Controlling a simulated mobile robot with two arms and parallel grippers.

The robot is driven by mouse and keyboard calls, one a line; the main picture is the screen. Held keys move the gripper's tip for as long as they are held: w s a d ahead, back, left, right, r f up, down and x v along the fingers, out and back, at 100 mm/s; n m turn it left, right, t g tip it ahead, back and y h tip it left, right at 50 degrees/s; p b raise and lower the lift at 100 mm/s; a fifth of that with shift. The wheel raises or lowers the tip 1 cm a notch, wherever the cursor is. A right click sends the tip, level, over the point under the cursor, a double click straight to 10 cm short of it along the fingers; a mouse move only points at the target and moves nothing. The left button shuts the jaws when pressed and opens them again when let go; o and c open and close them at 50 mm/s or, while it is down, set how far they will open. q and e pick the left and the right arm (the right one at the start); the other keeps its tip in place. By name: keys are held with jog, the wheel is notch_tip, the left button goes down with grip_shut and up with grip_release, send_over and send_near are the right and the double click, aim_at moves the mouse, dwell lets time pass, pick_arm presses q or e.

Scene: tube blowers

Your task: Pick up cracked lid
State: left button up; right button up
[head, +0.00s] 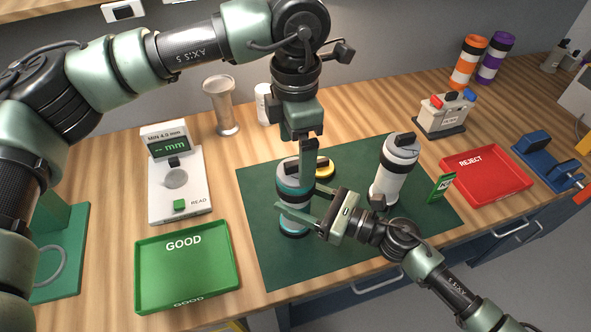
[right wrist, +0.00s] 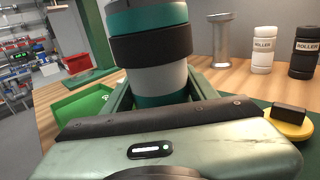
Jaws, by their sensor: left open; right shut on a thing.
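A teal, white and black canister (head: 295,221) stands upright on the dark green mat (head: 268,262). My right gripper (head: 299,208) is shut around its body; the right wrist view shows the canister (right wrist: 160,78) between the fingers. My left gripper (head: 307,172) points down at the canister's top and is open, its fingers partly overlapping each other. The canister's top is partly hidden by it. A yellow disc-shaped lid with a black block handle (head: 325,168) lies on the mat just behind; it also shows in the right wrist view (right wrist: 290,122). I cannot see a crack on any lid.
A green GOOD tray (head: 187,294) is at left, a red REJECT tray (head: 487,186) at right. A measuring device (head: 183,204) stands behind the green tray.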

aim_at(295, 162)
pick_arm(q)
notch_tip(295, 162, down, 4)
jog(key=shift+w+r, duration=0.1)
jog(key=c, duration=1.6)
jog(key=shift+c, duration=0.3)
jog(key=shift+r, duration=0.1)
notch_tip(295, 162, up, 10)
jog(key=shift+f, duration=0.1)
pick_arm(e)
jog(key=o, duration=1.7)
